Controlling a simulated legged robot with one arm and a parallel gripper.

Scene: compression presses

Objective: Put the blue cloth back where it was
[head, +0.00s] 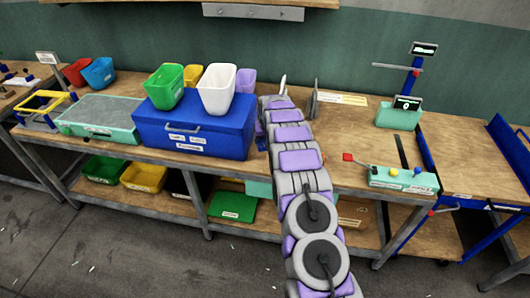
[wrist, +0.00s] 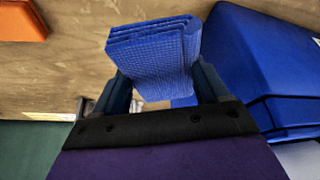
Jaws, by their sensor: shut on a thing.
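In the wrist view, my gripper (wrist: 160,84) is shut on a folded blue cloth (wrist: 150,52) with a woven texture. The cloth sits between the two dark fingers and sticks out beyond them, with its folded layers showing at the top. It appears above the wooden bench, beside a blue box; I cannot tell whether it touches the bench.
The blue box (head: 195,128) carries green, yellow, white and purple bins. It also shows in the wrist view (wrist: 262,65). A teal control panel (head: 403,180) with a red knob is right of my arm. An orange object (wrist: 20,20) lies on the bench. Bare wood (head: 352,135) shows right of my arm.

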